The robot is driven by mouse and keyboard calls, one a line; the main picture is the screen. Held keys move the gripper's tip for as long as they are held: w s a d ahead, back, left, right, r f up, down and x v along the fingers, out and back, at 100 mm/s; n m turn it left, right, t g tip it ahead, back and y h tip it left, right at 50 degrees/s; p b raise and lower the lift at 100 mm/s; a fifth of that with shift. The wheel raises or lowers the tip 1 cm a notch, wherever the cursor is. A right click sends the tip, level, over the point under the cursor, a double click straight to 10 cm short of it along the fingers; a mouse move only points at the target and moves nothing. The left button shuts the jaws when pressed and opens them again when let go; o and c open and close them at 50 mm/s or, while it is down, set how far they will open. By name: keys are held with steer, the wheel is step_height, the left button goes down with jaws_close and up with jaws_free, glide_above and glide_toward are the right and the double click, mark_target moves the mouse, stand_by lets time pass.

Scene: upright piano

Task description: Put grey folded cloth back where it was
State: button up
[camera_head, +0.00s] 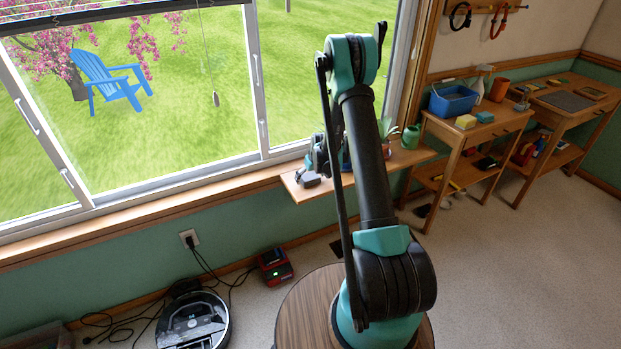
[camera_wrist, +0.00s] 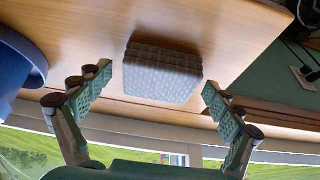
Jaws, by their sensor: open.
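The grey folded cloth (camera_wrist: 165,70) is a small, thick, textured block. It lies on the wooden window shelf (camera_wrist: 225,25) in the wrist view. My gripper (camera_wrist: 158,86) is open, with one green-padded finger on each side of the cloth. Gaps show between the fingers and the cloth, and nothing is held. In the head view my gripper (camera_head: 317,168) is low over the left end of the shelf (camera_head: 410,157). A small grey shape, likely the cloth, shows just below it, but parts of my gripper make it hard to separate.
A blue pot (camera_wrist: 18,62) stands beside my gripper in the wrist view. A green watering can (camera_head: 411,137) is farther right on the shelf. A blue bin (camera_head: 453,101) and sponges sit on a side table. A robot vacuum (camera_head: 194,322) is on the floor.

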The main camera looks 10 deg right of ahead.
steer(key=shift+r, duration=0.1)
steer(key=v, duration=1.2)
steer(key=s+d+r+m, duration=0.1)
steer(key=s+r, duration=0.4)
steer(key=s, duration=0.3)
steer(key=s+r+m, duration=0.1)
steer(key=s+r, duration=0.4)
steer(key=s, duration=0.4)
steer(key=s+d+m+h, duration=0.1)
steer(key=s, duration=1.8)
steer(key=shift+s+d+f+m, duration=0.25)
steer(key=shift+s+m, duration=0.05)
steer(key=shift+a, duration=0.1)
